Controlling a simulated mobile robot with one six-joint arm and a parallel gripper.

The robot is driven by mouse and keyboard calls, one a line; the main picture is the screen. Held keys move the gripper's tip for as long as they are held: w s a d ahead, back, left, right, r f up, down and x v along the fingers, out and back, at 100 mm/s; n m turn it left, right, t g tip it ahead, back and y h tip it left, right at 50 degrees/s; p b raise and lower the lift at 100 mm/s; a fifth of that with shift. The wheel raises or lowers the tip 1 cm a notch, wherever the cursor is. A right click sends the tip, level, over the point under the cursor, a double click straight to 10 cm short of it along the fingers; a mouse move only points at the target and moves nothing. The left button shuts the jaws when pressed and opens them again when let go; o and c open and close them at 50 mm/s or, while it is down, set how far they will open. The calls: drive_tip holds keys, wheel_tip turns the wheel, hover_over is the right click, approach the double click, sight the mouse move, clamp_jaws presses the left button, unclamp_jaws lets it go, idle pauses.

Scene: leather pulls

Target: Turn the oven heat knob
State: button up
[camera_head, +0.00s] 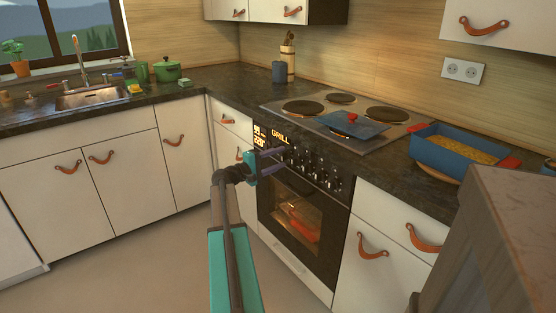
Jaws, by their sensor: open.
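The oven (283,236) is built into the counter, with a black control panel. Its lit display (271,139) shows "GRILL" and a number that looks like 220°. A row of several small knobs (325,177) runs along the panel right of the display. My gripper (286,166) is open, its dark fingers reaching right toward the left end of the knob row. The fingers overlap the panel in the picture and partly hide the leftmost controls. I cannot tell whether they touch a knob. No knob labels are readable.
The cooktop (285,102) above bears a blue lid (352,126) with a red knob. A blue baking dish (448,157) with yellow food stands to the right. Leather pulls (371,247) stick out from the cabinets. A brown panel (500,240) blocks the lower right. The floor at left is clear.

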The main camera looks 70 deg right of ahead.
drive_tip(key=v, duration=1.3)
drive_tip(key=shift+a+p, duration=0.35)
drive_tip(key=shift+w, duration=0.2)
